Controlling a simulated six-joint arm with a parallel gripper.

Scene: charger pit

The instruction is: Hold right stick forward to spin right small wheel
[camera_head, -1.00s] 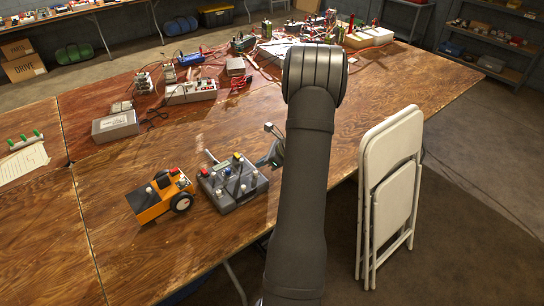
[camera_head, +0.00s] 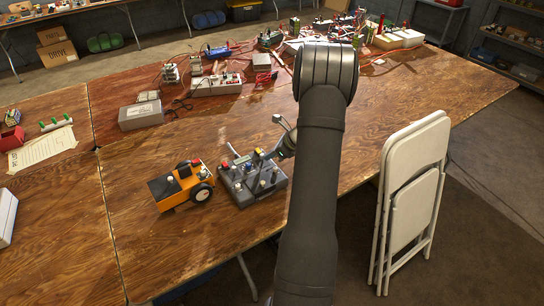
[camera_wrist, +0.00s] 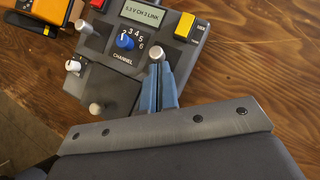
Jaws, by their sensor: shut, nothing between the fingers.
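The grey remote controller (camera_head: 238,196) lies on the wooden table. In the wrist view its body (camera_wrist: 118,76) carries a small display, a blue channel knob (camera_wrist: 125,42) and silver-topped sticks and knobs. My gripper (camera_wrist: 160,72) is shut and empty, with its fingertips at the near side of the right stick (camera_wrist: 157,53); I cannot tell whether they touch. The orange wheeled vehicle (camera_head: 172,190) stands just left of the controller, with one small black wheel (camera_head: 203,193) facing the camera. Its corner also shows in the wrist view (camera_wrist: 48,8).
A grey box (camera_head: 140,115), a power strip and several cabled devices stand farther back. A paper sheet (camera_head: 40,148) lies at the left. A white folding chair (camera_head: 412,200) leans at the table's right edge. Bare table lies in front of the controller.

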